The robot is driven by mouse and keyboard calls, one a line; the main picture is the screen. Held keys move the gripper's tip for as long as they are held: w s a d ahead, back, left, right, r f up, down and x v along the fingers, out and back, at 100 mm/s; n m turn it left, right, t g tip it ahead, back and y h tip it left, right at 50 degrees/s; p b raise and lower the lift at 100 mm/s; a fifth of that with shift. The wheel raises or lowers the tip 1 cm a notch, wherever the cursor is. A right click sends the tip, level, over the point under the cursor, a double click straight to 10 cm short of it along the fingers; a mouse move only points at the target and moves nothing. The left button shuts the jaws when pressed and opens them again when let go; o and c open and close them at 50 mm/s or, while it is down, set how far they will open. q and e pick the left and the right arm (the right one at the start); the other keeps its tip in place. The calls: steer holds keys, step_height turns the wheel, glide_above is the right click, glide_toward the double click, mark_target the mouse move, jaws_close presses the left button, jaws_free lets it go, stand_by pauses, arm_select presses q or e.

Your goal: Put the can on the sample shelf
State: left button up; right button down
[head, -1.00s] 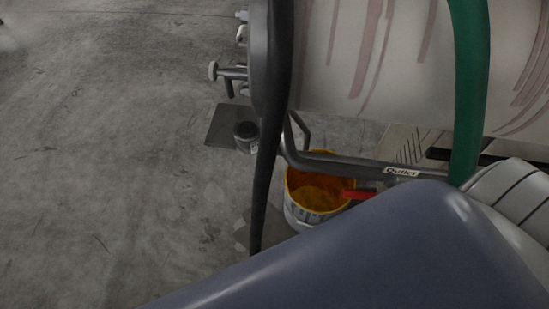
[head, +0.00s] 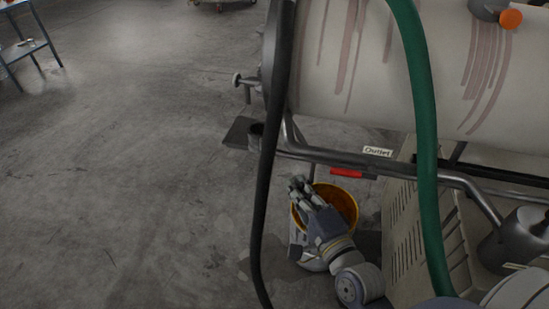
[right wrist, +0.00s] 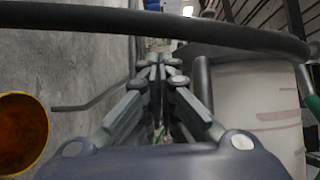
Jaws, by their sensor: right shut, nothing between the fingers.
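A small dark grey cylinder (head: 255,136), which looks like the can, is at the right end of a flat dark plate (head: 238,132) under the mill drum's left end. The black hose partly hides it. I cannot tell whether the plate is the sample shelf. My right gripper (head: 296,184) is shut and empty, in front of and over the left side of a yellow-rimmed bucket (head: 345,200). In the right wrist view its fingers (right wrist: 158,62) are together, with the black hose crossing just beyond. My left gripper is not in view.
A black hose (head: 266,190) hangs left of my right gripper. The outlet pipe (head: 322,157) with a red handle (head: 346,173) runs above the bucket. A green hose (head: 425,150) hangs at right. A blue table (head: 28,45) stands far left. The left floor is clear.

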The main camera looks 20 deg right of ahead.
steer(key=p, duration=0.1)
glide_toward(261, 130)
steer(key=shift+w, duration=0.35)
steer(key=shift+w+f, duration=0.1)
steer(key=shift+w, duration=0.7)
steer(key=shift+w, duration=0.25)
steer(key=w, duration=0.7)
steer(key=shift+a, duration=0.3)
steer(key=shift+s, duration=0.1)
steer(key=shift+p, duration=0.35)
